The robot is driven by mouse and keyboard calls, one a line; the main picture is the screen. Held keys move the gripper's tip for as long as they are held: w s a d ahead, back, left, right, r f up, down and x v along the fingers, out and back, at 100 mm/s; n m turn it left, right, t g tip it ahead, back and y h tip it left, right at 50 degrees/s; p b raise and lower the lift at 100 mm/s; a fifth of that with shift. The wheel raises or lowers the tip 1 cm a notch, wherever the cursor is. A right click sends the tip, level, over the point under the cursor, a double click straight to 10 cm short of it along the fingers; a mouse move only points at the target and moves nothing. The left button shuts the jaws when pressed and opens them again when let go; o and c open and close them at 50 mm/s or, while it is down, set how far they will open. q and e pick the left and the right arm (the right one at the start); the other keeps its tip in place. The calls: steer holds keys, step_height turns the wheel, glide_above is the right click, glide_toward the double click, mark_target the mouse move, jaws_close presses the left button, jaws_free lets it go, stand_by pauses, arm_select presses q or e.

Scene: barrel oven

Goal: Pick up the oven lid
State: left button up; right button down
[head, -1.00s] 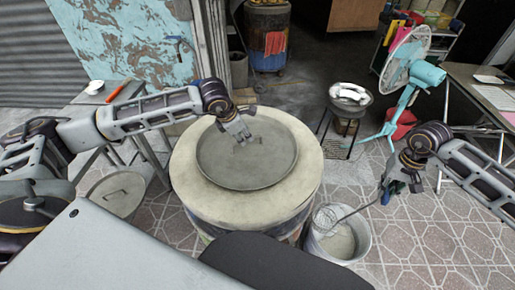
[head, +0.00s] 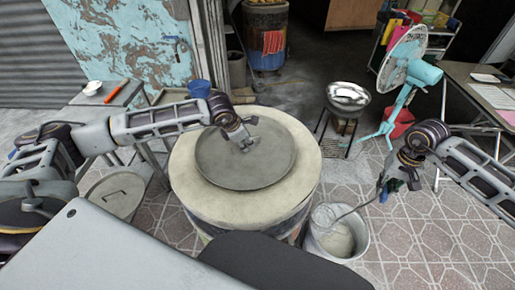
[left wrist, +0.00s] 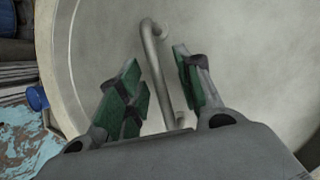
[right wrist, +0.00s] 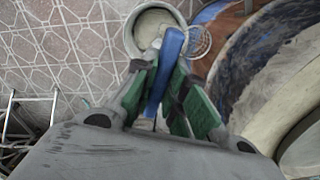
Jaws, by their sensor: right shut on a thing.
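The oven lid (head: 225,174) is a round grey metal disc lying flat on top of the pale barrel oven (head: 190,190). Its bent rod handle (left wrist: 149,32) stands near the lid's middle. My left gripper (head: 244,142) is over the lid, pointing down. In the left wrist view my left gripper (left wrist: 156,60) is open, with the handle between its green-padded fingers and gaps visible beside it. My right gripper (right wrist: 158,75) is shut on the blue handle (right wrist: 171,48) of a wire strainer, whose basket (right wrist: 200,42) is at the metal bucket.
The bucket (head: 363,240) stands on the floor right of the oven. A shiny bowl (head: 348,96) on a stand and a teal fan (head: 420,72) are behind right. A blue funnel (head: 199,88) and side table (head: 125,97) are at left. A separate round lid (head: 115,193) is lower left.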

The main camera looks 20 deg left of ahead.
arm_select(q)
jaws_close()
steer(key=shift+w+r, duration=0.1)
steer(key=shift+r, duration=0.1)
stand_by(0.6)
steer(key=shift+r, duration=4.9)
arm_select(e)
steer(key=shift+f, duration=0.2)
